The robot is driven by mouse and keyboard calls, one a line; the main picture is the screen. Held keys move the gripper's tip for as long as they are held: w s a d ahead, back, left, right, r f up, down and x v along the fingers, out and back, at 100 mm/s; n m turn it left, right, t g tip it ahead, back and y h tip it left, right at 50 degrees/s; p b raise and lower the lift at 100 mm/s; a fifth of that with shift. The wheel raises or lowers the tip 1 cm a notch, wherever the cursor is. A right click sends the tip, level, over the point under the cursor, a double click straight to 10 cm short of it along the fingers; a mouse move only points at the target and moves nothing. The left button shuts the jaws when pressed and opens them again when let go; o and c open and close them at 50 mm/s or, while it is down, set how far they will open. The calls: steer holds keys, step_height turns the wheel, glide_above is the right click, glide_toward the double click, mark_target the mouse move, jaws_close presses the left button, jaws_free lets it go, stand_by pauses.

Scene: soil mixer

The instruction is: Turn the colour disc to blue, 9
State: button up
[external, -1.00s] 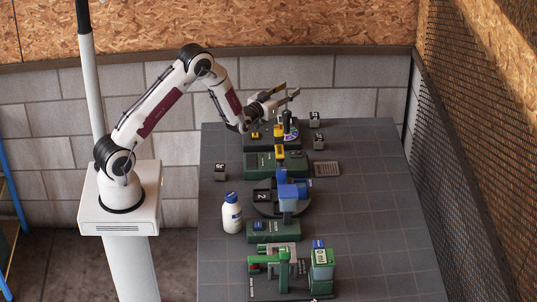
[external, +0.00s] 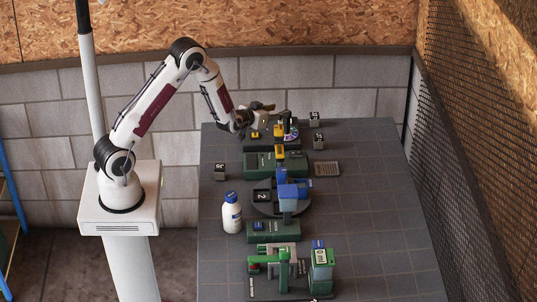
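The colour disc (external: 291,136) is a small round piece with a purple part showing, at the far end of the dark table. My gripper (external: 268,110) is just left of and behind the disc, close to the unit. Its fingers are small and partly turned away, so their opening and any contact with the disc cannot be made out. The number or colour the disc is set to is too small to read.
Dark cubes (external: 314,119) stand right of the disc, and another cube (external: 220,172) is at left. A green unit (external: 260,164), a round turntable (external: 262,210), a white bottle (external: 231,213) and a green press (external: 284,268) stand nearer. The table's right side is clear.

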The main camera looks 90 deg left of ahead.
mark_target(285, 126)
steer(key=shift+s+d+f+h, duration=0.3)
steer(key=shift+s+d+f, duration=0.1)
steer(key=shift+f, duration=0.05)
steer(key=shift+a, duration=0.1)
steer(key=shift+x, duration=3.85)
jaws_close()
